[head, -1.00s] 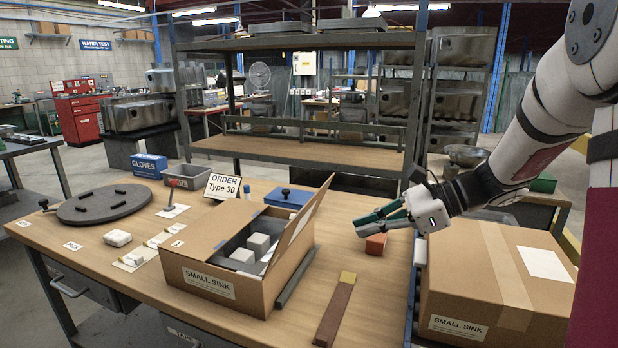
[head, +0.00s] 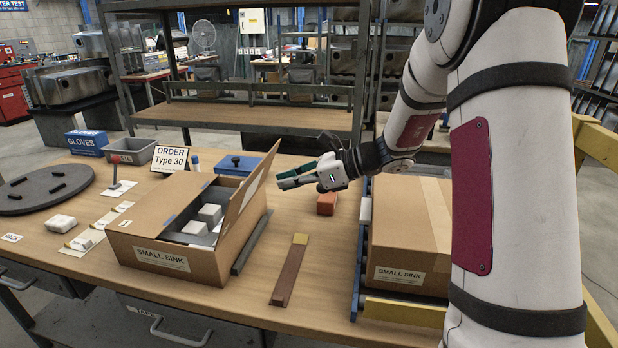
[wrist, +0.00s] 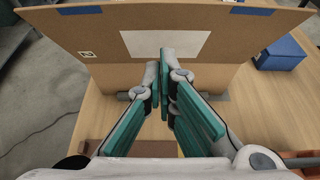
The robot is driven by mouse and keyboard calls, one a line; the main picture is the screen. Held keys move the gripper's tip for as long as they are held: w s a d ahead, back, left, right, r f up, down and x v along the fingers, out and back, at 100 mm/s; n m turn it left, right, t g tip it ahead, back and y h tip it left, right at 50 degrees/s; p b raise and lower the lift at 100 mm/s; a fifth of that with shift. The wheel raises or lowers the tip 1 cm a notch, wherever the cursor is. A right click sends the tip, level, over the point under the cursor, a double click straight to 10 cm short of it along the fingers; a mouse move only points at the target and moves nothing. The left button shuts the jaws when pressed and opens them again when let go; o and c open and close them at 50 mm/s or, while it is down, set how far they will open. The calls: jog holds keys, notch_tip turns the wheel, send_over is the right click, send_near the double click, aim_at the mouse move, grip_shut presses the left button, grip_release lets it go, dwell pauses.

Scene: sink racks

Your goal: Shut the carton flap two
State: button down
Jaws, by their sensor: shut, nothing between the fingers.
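The open carton (head: 150,252), labelled SMALL SINK, stands on the workbench. Its left flap (head: 150,212) lies flat over the left part. Its right flap (head: 250,195) stands up, tilted outward to the right. White blocks (head: 209,214) show inside. My gripper (head: 278,181) is shut and empty, just right of the raised flap. In the wrist view, the green fingers (wrist: 162,75) point at the flap's outer face (wrist: 85,40), which has a white label (wrist: 165,43) and blue tape at its top edge. I cannot tell whether they touch it.
A dark bar (head: 252,243) lies along the carton's right side. A brown strip (head: 289,272) with a yellow end and an orange-red block (head: 326,203) are farther right. A closed carton (head: 405,225) stands at the right. A blue box (head: 240,166) is behind the open carton.

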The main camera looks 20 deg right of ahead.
aim_at(255, 178)
jog(key=shift+w+a+r, duration=0.45)
jog(key=shift+a, duration=0.2)
jog(key=shift+w+a+r, duration=0.4)
jog(key=shift+w+a, duration=0.05)
jog(key=shift+a, duration=0.15)
